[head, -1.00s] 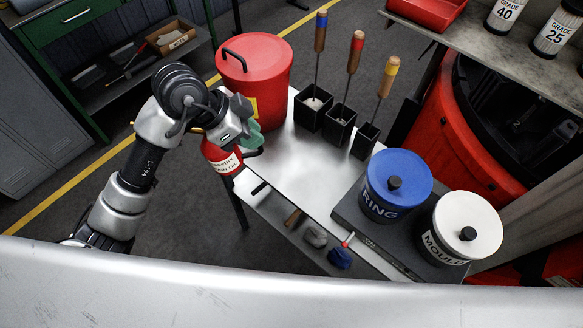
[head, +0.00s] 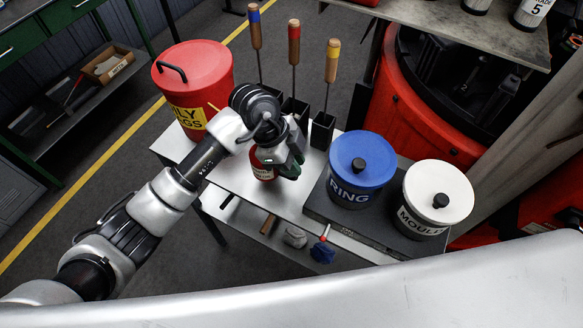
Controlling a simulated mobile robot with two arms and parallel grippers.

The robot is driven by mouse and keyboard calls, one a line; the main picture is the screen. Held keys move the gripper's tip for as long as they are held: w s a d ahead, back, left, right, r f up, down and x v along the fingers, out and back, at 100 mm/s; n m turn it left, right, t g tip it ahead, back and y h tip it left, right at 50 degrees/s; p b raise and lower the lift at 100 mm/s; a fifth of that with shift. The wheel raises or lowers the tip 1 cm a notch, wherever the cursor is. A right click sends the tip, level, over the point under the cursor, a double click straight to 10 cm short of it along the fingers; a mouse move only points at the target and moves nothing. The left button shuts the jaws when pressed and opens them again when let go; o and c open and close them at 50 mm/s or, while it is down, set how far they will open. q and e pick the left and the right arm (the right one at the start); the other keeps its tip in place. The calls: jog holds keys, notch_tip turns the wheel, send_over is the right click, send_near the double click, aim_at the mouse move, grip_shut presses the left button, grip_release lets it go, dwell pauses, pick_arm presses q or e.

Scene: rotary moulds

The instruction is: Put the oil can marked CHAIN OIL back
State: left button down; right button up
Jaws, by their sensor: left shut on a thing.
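The red oil can (head: 261,173) with a pale label is in my left gripper (head: 287,160), which is shut on it. The can is over the steel table (head: 230,185), left of the blue RING pot. The wrist and gripper hide most of the can, and its label is too small and covered to read now. I cannot tell whether its base touches the table. My right gripper is not in view.
A red lidded bin (head: 195,85) marked with a yellow label stands at the table's back left. Black holders (head: 322,130) with wooden-handled tools stand behind the can. The blue RING pot (head: 361,170) and white MOULD pot (head: 435,200) sit on a dark slab at right.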

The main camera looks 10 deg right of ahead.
pick_arm(q)
notch_tip(320, 180, down, 3)
jog(key=shift+a+f+p, duration=0.1)
jog(key=shift+f+p, duration=0.1)
jog(key=shift+p, duration=0.1)
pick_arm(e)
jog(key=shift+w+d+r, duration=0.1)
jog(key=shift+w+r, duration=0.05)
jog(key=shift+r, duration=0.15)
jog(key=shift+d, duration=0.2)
pick_arm(q)
jog(key=c, duration=1.1)
grip_release()
jog(key=shift+f, duration=0.1)
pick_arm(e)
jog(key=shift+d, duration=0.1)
pick_arm(q)
jog(key=shift+o, duration=0.2)
jog(key=b+v, duration=0.2)
jog(key=v, duration=1)
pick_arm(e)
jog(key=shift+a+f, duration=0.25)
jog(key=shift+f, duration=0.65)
pick_arm(q)
jog(key=shift+s, duration=0.1)
